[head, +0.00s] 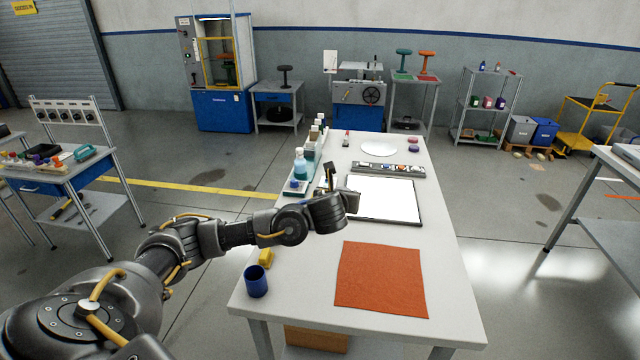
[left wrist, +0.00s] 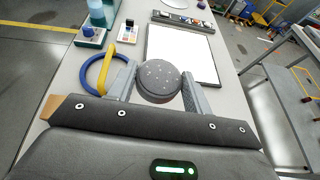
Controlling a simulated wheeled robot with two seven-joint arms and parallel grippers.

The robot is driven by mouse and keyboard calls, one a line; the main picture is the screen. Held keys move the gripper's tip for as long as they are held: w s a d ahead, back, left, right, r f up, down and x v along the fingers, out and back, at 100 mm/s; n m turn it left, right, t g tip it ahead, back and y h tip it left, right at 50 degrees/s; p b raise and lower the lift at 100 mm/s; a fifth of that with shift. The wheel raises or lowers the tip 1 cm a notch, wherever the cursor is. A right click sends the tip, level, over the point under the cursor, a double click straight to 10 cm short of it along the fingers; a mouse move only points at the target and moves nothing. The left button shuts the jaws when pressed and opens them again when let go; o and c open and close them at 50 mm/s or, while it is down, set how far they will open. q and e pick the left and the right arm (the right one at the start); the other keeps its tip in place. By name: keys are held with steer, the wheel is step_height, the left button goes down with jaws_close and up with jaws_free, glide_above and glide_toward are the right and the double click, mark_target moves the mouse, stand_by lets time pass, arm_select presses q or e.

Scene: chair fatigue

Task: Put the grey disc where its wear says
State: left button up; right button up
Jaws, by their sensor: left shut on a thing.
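The grey disc (left wrist: 160,82) is dark grey with pale specks scattered over its upper face. In the left wrist view it sits between the fingers of my left gripper (left wrist: 159,88), which is shut on it. My right gripper is not in view.
A teal bottle (head: 301,164) stands on the left edge. A white round plate (head: 379,148) lies farther back. Bare table surrounds the mat.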

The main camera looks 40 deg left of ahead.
arm_select(q)
steer(key=s+d+m+h+b, duration=0.25)
steer(key=s+d, duration=0.35)
steer(key=d, duration=0.5)
steer(key=s+d+f+m+h+b, duration=0.1)
steer(key=s+d+f+h+b, duration=0.1)
steer(key=s+f+b, duration=0.3)
steer(key=shift+s+d+f+m+t+b, duration=0.15)
steer(key=shift+s+d+m+t+b, duration=0.35)
steer(key=shift+b, duration=0.75)
